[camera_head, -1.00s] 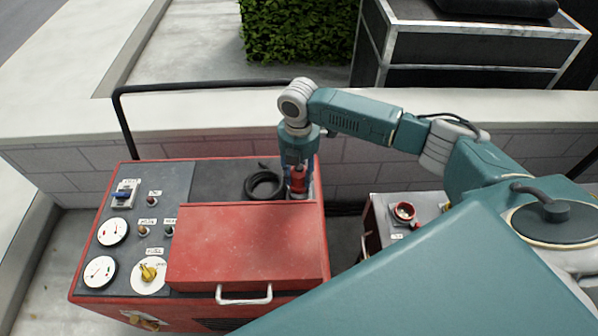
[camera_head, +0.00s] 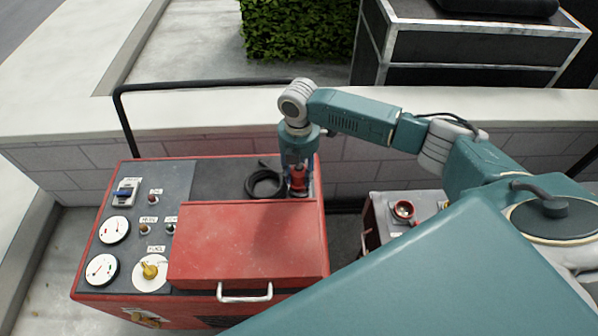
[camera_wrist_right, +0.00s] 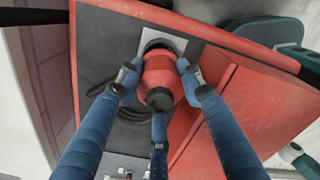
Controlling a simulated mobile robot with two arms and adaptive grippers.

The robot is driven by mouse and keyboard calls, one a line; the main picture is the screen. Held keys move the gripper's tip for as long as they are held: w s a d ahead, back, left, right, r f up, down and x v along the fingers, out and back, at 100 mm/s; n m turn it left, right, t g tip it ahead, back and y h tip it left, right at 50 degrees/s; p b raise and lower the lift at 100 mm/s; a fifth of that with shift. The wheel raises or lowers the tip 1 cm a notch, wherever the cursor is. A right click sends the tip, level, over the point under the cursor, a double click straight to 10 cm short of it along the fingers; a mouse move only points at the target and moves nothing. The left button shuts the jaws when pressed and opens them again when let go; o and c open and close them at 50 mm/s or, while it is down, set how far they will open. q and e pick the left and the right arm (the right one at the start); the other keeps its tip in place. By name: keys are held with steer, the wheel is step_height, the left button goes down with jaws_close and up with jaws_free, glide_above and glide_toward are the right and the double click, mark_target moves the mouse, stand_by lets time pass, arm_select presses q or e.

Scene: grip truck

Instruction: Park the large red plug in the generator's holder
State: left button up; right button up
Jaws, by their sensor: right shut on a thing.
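The large red plug (camera_head: 299,181) is at the back right corner of the red generator (camera_head: 250,240), between the blue fingers of my right gripper (camera_head: 297,184). In the right wrist view the plug (camera_wrist_right: 158,72) stands with its dark cable end toward the camera. The fingers of my right gripper (camera_wrist_right: 157,84) close around it from several sides. A light grey square plate (camera_wrist_right: 178,44), apparently the holder, shows beneath the plug. The plug covers its middle, so I cannot tell how deep it sits. My left gripper is not in view.
A coiled black cable (camera_head: 264,184) lies on the generator's dark top, left of the gripper. The raised red cover (camera_head: 245,235) is in front. A grey box with a red-rimmed socket (camera_head: 403,210) stands to the right. A low wall (camera_head: 70,165) runs behind.

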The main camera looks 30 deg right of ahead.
mark_target(299, 180)
steer(key=shift+f+b, duration=0.55)
steer(key=shift+f, duration=1.1)
steer(key=o, duration=1.8)
steer(key=shift+c, duration=0.2)
steer(key=shift+r, duration=0.1)
steer(key=shift+r+p, duration=2.45)
steer(key=shift+p, duration=0.2)
